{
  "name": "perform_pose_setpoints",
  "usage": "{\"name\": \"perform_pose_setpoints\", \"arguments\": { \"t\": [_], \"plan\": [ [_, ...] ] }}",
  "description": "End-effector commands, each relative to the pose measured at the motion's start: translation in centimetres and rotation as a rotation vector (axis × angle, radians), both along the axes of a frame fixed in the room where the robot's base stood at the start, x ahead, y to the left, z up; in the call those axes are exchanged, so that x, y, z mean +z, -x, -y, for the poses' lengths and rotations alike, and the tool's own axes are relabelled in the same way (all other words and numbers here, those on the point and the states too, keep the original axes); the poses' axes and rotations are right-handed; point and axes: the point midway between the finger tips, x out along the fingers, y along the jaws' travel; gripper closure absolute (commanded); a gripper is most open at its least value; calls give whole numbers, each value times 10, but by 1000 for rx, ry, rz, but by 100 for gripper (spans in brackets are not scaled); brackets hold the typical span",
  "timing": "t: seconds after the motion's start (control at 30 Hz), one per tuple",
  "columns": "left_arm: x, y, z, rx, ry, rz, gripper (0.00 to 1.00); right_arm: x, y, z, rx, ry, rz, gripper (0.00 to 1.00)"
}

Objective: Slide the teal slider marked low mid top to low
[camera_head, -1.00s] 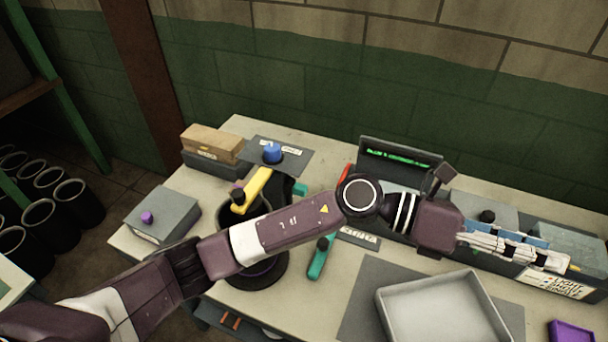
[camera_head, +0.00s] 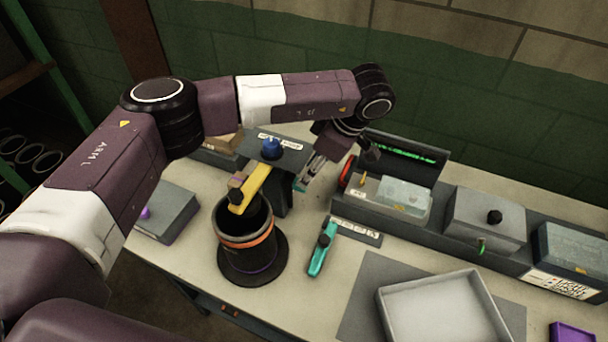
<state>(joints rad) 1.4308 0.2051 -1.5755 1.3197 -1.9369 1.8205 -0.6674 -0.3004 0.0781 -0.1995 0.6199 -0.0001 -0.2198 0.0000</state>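A small teal piece (camera_head: 299,185) shows at the right side of a dark upright block (camera_head: 283,196), behind the black pot. It is partly hidden by my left gripper (camera_head: 310,176), which points down at it with its fingertips very close. I cannot tell whether they touch it or how far the fingers are apart. A larger teal handle (camera_head: 319,258) with a black knob lies on the table, beside a grey label plate (camera_head: 356,232). The low, mid and top marks are not readable on either teal thing. My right gripper is not in view.
A black pot (camera_head: 246,238) with an orange band stands under a yellow arm (camera_head: 252,188). A blue knob (camera_head: 271,148) sits on a grey plate behind. A console (camera_head: 404,152) with green text and grey boxes (camera_head: 484,218) line the right; a white tray (camera_head: 384,305) is in front.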

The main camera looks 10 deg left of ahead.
Motion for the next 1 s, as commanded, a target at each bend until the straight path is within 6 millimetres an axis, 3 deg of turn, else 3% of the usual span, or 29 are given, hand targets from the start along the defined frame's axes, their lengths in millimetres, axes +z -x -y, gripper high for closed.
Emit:
{"name": "perform_pose_setpoints", "arguments": {
  "t": [0.3,0.63,0.93,1.0],
  "plan": [
    [-37,-3,-15,1,2,-1,64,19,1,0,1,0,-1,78],
    [-42,-3,-17,0,3,-1,64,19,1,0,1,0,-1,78],
    [-42,-3,-16,1,3,1,97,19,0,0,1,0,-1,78],
    [-42,-3,-16,1,3,1,100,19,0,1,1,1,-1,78]
  ]
}}
